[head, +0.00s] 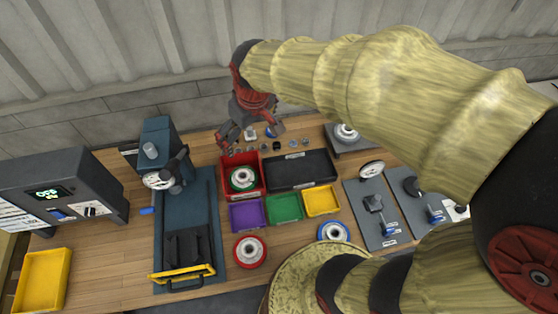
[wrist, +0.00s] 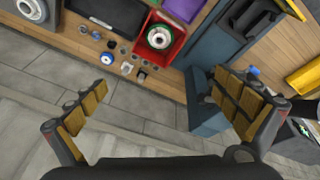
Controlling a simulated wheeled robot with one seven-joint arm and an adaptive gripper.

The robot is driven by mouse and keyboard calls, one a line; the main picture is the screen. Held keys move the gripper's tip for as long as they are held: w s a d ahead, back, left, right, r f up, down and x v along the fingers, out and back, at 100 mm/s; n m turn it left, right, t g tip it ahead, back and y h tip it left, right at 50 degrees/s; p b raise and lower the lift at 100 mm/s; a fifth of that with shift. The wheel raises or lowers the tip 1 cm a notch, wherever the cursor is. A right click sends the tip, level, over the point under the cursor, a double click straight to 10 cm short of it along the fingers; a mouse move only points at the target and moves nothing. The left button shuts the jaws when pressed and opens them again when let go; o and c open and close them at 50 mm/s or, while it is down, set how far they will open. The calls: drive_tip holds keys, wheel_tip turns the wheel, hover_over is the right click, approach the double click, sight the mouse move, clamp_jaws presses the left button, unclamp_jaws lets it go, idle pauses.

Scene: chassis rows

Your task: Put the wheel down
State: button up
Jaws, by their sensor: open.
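A wheel with a green ring and pale hub (head: 243,178) lies in the red bin (head: 227,164) on the bench. It also shows in the wrist view (wrist: 158,37), inside the red bin (wrist: 176,46). My gripper (head: 251,133) is above the back of the bench, behind the red bin. Its fingers are spread wide and nothing is between them in the wrist view (wrist: 163,88). A red-ringed wheel (head: 249,251) and a blue-ringed wheel (head: 333,232) lie near the front edge. Another wheel (head: 347,132) sits on a grey device at the back right.
Purple (head: 246,214), green (head: 284,208) and yellow (head: 321,201) bins stand in front of a black tray (head: 298,170). A blue-grey press (head: 165,210) stands left. Gauge plates (head: 370,215) lie right. Several small parts sit at the back edge.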

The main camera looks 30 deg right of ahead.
drive_tip(key=s+r+m+t, duration=0.1)
drive_tip(key=s+r, duration=0.2)
drive_tip(key=s, duration=0.4)
drive_tip(key=s+r+m+t, duration=0.1)
drive_tip(key=s+r+m, duration=0.1)
drive_tip(key=s, duration=0.6)
drive_tip(key=shift+s+r, duration=0.3)
drive_tip(key=shift+r, duration=0.2)
